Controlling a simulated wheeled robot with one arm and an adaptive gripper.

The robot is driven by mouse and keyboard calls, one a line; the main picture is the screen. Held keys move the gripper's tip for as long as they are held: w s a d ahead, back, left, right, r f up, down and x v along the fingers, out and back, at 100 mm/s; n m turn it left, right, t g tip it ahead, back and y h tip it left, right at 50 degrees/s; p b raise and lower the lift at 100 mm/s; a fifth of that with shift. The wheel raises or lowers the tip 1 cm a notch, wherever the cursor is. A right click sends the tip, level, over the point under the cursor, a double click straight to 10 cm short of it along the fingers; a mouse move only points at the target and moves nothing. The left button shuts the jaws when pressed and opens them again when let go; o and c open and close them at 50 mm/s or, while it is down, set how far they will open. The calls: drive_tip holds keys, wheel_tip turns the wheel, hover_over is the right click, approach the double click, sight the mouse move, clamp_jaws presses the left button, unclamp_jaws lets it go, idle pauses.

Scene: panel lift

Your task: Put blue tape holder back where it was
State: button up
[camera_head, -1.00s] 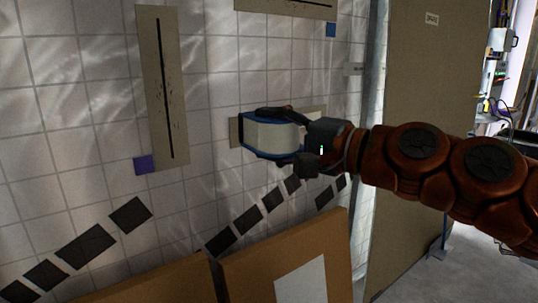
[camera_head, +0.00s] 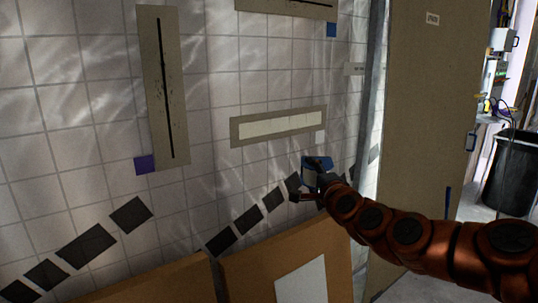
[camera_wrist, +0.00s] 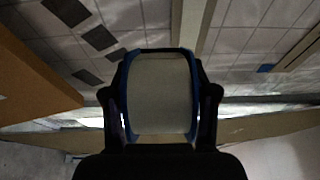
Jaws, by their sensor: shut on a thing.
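My gripper (camera_head: 312,185) is shut on the blue tape holder (camera_head: 318,164), which has blue sides and a pale middle. In the head view it is small and partly hidden by my gripper, in front of the tiled wall, below and right of a framed pale horizontal strip (camera_head: 282,125). In the wrist view the tape holder (camera_wrist: 159,95) fills the middle, its pale face towards the camera, with a finger of my gripper (camera_wrist: 160,112) on each side.
A beige panel with a dark vertical slot (camera_head: 163,90) is on the wall at left. Brown boards (camera_head: 285,255) lean below. A tall brown panel (camera_head: 415,120) stands at right. A black bin (camera_head: 510,170) stands at far right.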

drive_tip(key=w+d+f+m+h, duration=0.3)
drive_tip(key=w+d+f+h, duration=0.2)
drive_tip(key=d+f, duration=0.4)
wheel_tip(320, 180, up, 24)
drive_tip(key=a+p, duration=0.1)
drive_tip(key=p, duration=2.3)
drive_tip(key=shift+f+t+p, duration=0.2)
drive_tip(key=shift+t+p, duration=0.1)
drive_tip(key=shift+t, duration=0.1)
